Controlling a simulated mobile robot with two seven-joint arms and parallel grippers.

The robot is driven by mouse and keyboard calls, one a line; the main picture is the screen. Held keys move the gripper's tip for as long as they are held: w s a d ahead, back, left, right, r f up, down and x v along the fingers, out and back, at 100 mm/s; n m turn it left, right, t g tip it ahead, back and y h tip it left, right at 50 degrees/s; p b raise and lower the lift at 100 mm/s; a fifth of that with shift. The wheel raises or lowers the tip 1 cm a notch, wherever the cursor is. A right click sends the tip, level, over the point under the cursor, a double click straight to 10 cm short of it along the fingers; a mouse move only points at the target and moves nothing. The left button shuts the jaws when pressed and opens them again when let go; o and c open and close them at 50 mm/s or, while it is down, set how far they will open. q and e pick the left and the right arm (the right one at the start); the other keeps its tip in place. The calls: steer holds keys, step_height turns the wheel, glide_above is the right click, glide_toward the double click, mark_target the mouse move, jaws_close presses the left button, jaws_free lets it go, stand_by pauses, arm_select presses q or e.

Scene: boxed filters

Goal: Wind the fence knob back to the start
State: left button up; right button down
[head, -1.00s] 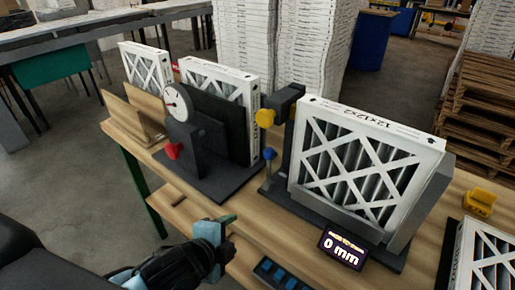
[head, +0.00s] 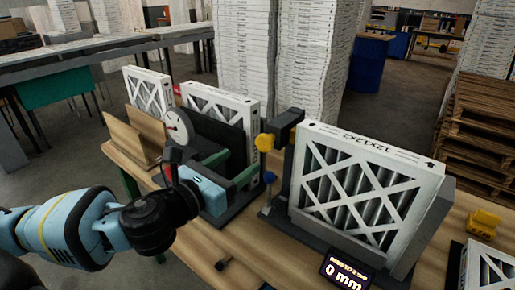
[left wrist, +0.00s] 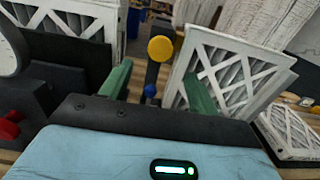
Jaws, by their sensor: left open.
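A yellow knob (head: 264,142) sits on the dark upright post of the right-hand stand, with a blue knob (head: 269,178) below it. I cannot tell which is the fence knob. Both also show in the left wrist view, yellow (left wrist: 160,49) above blue (left wrist: 150,90). My left gripper (head: 235,166) is open, its green fingers pointing toward this post; the knobs appear between the fingers in the wrist view, apparently beyond them. The display (head: 345,272) reads 0 mm. My right gripper is not in view.
A framed filter (head: 365,185) stands in the right-hand fixture. A round dial gauge (head: 178,127) and more filters (head: 220,103) stand to the left. A yellow object (head: 483,222) and another filter (head: 488,268) are at the right. Open bench lies in front of the fixtures.

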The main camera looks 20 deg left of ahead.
mark_target(262, 145)
arm_select(q)
steer(key=shift+x, duration=3.95)
steer(key=c, duration=1)
steer(key=shift+o, duration=0.2)
